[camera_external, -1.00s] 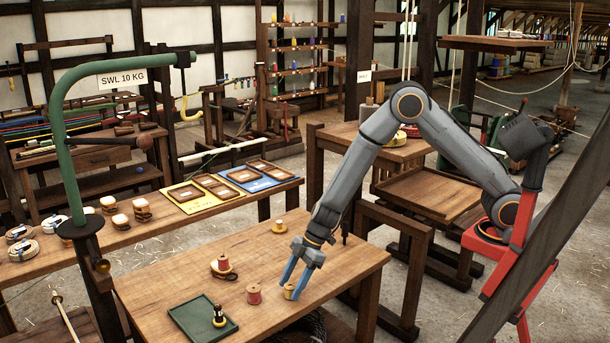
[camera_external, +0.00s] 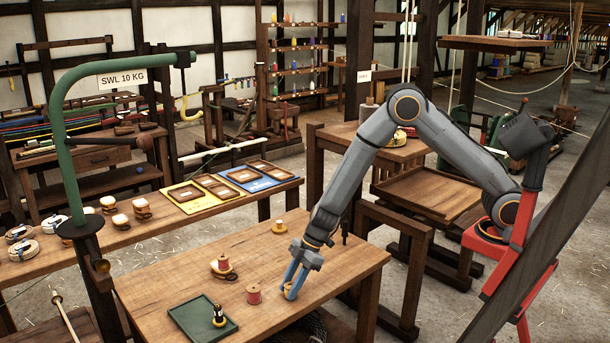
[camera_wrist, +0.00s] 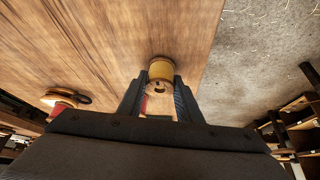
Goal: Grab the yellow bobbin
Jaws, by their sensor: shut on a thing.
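The yellow bobbin (camera_wrist: 161,71) is between the fingertips of my gripper (camera_wrist: 161,92) in the wrist view, with its pale wooden end towards the camera. In the external view my gripper (camera_external: 291,282) points down near the table's front right edge. It is shut on the yellow bobbin (camera_external: 290,289), which the fingers partly cover. The bobbin is at or just above the wooden table (camera_external: 180,275); I cannot tell if it touches.
A red bobbin (camera_external: 254,294) stands just left of my gripper. Another red bobbin (camera_external: 223,264) stands further left. A green tray (camera_external: 190,316) holds a dark bobbin (camera_external: 219,316).

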